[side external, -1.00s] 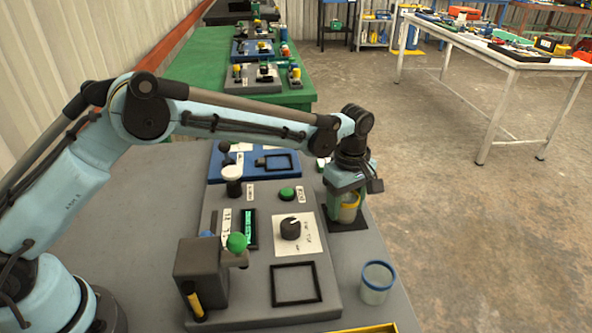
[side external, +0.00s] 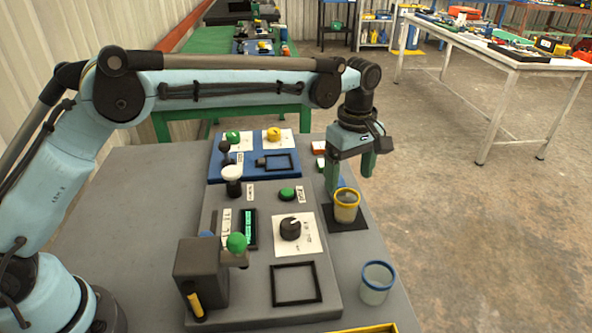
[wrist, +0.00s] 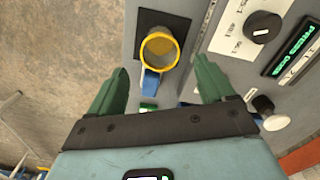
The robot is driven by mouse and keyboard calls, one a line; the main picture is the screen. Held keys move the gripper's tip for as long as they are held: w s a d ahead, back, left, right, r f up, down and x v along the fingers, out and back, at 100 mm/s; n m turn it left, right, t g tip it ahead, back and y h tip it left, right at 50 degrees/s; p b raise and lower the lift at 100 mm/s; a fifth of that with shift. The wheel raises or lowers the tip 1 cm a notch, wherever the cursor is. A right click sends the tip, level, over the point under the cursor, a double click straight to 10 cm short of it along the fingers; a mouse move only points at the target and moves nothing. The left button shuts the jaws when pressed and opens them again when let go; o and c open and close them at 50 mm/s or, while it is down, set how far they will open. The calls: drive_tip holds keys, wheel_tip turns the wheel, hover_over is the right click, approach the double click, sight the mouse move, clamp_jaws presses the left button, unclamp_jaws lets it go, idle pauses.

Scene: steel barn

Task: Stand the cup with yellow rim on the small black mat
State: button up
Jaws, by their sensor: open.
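The cup with the yellow rim (side external: 346,206) stands upright on the small black mat (side external: 345,225) near the table's right edge. In the wrist view the cup (wrist: 160,50) shows from above, with the mat (wrist: 149,20) partly visible around it. My gripper (side external: 350,184) is open and empty, above and slightly behind the cup in the side view. In the wrist view its green fingers (wrist: 163,78) are spread wide, with the cup beyond their tips and apart from them.
A cup with a blue rim (side external: 377,283) stands on the table to the front right. A grey control panel (side external: 262,283) with a black knob (side external: 290,229) lies left of the mat. A blue panel (side external: 284,172) is behind it. A blue object (wrist: 150,83) shows close to the cup.

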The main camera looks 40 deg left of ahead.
drive_tip(key=s+a+r+m+t, duration=0.3)
drive_tip(key=s+a+r+m, duration=0.3)
drive_tip(key=s+a+r, duration=0.4)
drive_tip(key=s+a+f+m+t, duration=0.4)
drive_tip(key=s+a+m, duration=0.3)
drive_tip(key=s, duration=0.4)
drive_tip(key=shift+s+a+f+m, duration=0.35)
drive_tip(key=shift+a+f, duration=0.15)
drive_tip(key=shift+f, duration=0.2)
idle(0.4)
